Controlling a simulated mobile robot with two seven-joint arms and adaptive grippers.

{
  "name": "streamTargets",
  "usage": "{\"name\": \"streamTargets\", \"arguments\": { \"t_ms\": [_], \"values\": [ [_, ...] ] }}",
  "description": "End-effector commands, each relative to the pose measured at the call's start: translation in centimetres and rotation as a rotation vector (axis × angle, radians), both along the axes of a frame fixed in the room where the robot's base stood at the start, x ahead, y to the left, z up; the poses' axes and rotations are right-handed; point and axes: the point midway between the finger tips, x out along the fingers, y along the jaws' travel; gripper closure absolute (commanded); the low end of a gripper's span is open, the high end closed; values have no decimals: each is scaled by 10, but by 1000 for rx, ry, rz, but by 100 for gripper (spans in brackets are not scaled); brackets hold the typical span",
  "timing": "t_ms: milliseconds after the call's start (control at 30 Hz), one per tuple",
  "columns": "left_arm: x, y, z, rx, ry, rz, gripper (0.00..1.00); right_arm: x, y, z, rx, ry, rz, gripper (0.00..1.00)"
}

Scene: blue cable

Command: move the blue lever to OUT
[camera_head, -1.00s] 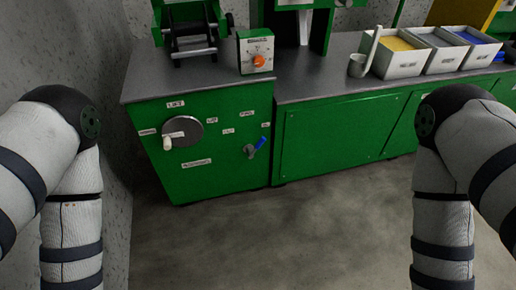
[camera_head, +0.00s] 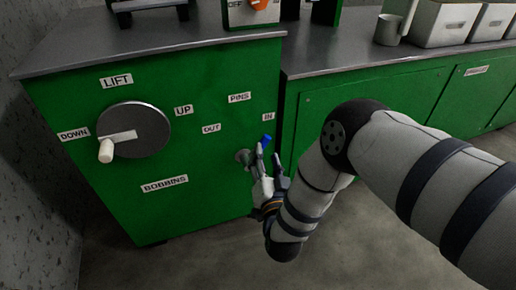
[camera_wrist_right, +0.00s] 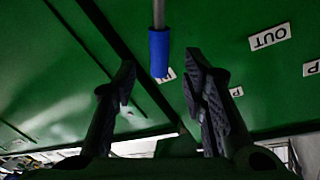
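The blue lever (camera_head: 265,142) sits on the right part of the green machine front, its blue grip tilted up and to the right toward the IN label (camera_head: 268,117). The OUT label (camera_head: 211,128) is to its upper left. My right gripper (camera_head: 268,172) is just below the blue grip, fingers pointing up. In the right wrist view the blue grip (camera_wrist_right: 159,52) hangs from a grey rod near the gap between the fingertips of my open right gripper (camera_wrist_right: 158,80). The fingers look apart from it. My left gripper is not in view.
A round grey disc (camera_head: 140,125) with a white handle (camera_head: 106,151) is on the left of the green front (camera_head: 200,190). Above is a grey worktop (camera_head: 150,35). A grey mug (camera_head: 388,29) and white bins (camera_head: 443,22) stand at the back right.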

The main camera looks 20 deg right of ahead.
Motion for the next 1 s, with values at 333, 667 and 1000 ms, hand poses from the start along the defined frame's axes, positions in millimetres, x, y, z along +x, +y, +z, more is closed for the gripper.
{"name": "streamTargets", "arguments": {
  "t_ms": [333, 667, 1000],
  "values": [
    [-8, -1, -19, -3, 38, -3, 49, 56, -11, -3, -1, 4, 1, 61],
    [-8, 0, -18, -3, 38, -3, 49, 59, -12, -2, -2, 5, 2, 75],
    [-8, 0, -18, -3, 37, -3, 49, 58, -12, -2, -2, 6, 2, 100]
  ]
}}
